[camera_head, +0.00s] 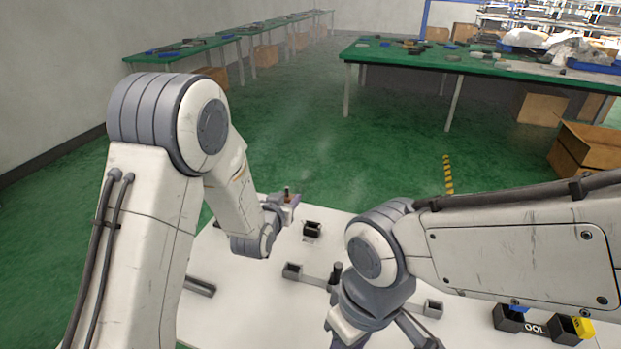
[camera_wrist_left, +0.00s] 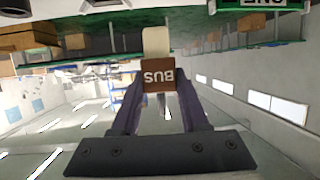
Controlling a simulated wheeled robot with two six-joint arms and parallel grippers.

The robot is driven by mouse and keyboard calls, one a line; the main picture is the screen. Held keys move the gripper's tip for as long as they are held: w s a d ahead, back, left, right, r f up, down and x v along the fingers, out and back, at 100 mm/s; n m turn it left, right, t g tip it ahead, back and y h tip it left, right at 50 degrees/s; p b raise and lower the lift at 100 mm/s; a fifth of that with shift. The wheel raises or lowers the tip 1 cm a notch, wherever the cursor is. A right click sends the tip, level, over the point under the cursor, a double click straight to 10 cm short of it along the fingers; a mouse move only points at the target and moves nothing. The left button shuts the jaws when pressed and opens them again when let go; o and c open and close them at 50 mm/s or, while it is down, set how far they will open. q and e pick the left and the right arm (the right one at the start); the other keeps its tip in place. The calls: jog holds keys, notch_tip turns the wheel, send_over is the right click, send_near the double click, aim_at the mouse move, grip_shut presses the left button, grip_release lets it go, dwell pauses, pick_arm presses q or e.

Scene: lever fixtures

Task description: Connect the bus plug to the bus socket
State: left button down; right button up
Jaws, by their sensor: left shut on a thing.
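My left gripper (camera_head: 284,200) is shut on the bus plug (camera_wrist_left: 159,77), a brown block with upside-down "BUS" lettering and a beige end. The plug sits between the fingertips in the left wrist view and shows as a small brown piece in the head view (camera_head: 287,191). The gripper is above the far left part of the white table, left of a small dark open box (camera_head: 311,230). No label shows on that box, so I cannot tell whether it is the bus socket. My right arm is over the table's middle; its fingers are mostly hidden or cut off.
The white table (camera_head: 235,265) carries dark blocks (camera_head: 292,271) (camera_head: 433,309), an upright dark lever (camera_head: 335,274) and a dark rail (camera_head: 200,286). Green workbenches (camera_head: 400,50) are farther back.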

pick_arm(q)
jog(key=w+d+r+m+h, duration=0.1)
jog(key=d+r, duration=0.1)
jog(key=d, duration=0.4)
jog(key=shift+w+d+r+p, duration=0.15)
jog(key=shift+w+r+p, duration=0.1)
jog(key=shift+p, duration=0.1)
notch_tip(320, 180, down, 6)
jog(key=b, duration=0.5)
jog(key=shift+s+b, duration=0.15)
jog(key=shift+b, duration=0.25)
jog(key=shift+r, duration=0.1)
jog(key=shift+b, duration=0.5)
dwell(1.0)
jog(key=shift+f, duration=0.25)
jog(key=shift+f+b, duration=0.3)
jog(key=shift+b, duration=0.25)
